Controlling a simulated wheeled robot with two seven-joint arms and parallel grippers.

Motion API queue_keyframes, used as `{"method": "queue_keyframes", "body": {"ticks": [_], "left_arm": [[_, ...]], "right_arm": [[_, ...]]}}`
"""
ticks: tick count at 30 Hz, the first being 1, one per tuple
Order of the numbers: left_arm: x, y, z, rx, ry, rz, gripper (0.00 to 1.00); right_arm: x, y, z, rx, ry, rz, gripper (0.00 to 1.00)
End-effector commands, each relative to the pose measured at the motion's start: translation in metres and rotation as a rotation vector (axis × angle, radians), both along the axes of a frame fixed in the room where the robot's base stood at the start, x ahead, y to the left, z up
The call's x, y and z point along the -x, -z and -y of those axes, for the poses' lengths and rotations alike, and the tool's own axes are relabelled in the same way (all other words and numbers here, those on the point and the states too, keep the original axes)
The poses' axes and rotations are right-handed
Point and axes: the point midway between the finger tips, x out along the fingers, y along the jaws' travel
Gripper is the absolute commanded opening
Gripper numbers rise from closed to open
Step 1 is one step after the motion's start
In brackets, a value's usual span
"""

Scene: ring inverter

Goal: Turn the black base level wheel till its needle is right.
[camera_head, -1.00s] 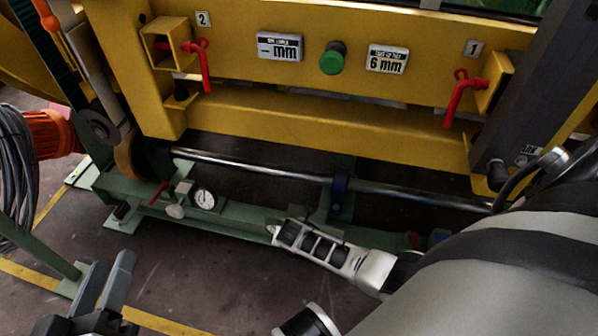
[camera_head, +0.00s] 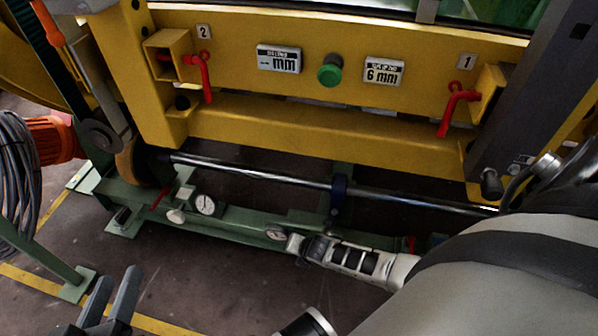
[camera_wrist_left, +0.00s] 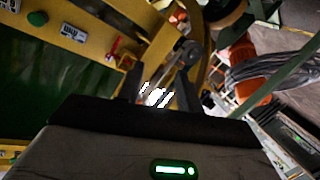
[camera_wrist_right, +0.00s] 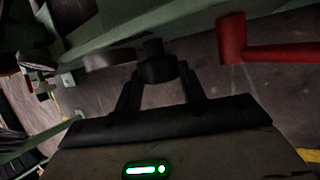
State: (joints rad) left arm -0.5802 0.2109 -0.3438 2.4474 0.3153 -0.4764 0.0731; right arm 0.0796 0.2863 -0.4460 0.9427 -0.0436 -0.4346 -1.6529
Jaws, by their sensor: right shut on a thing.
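My right gripper (camera_head: 299,244) reaches in from the right to the green base rail. In the right wrist view, its fingers (camera_wrist_right: 160,82) are shut on a dark round knob, the black wheel (camera_wrist_right: 155,67). In the head view the wheel is mostly hidden by the gripper. A dial gauge (camera_head: 276,232) sits just left of that gripper, seen at a slant; its needle is too small to read. A second white-faced dial (camera_head: 206,204) stands farther left. My left gripper (camera_head: 110,296) is open and empty at the lower left; its spread fingers also show in the left wrist view (camera_wrist_left: 160,92).
A pale round knob (camera_head: 176,216) is beside the left dial. A steel shaft (camera_head: 260,176) runs above the rail, below the yellow frame (camera_head: 300,130). Red handles (camera_head: 206,78) hang on the frame. Floor in front of the rail is clear.

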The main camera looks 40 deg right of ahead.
Motion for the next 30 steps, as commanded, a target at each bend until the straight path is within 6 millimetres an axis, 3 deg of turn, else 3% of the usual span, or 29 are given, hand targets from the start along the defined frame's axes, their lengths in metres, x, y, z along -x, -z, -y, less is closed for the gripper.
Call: {"method": "queue_keyframes", "body": {"ticks": [12,29,30], "left_arm": [[0.000,-0.002,0.002,0.048,0.009,0.011,0.36],[-0.003,-0.012,0.003,0.078,0.007,0.034,0.36],[-0.003,-0.012,0.003,0.078,0.006,0.033,0.36]], "right_arm": [[0.002,0.003,0.003,-0.141,0.000,0.167,0.18],[0.002,0.002,0.003,-0.167,0.002,0.197,0.18],[0.002,0.002,0.003,-0.167,0.002,0.197,0.43]]}}
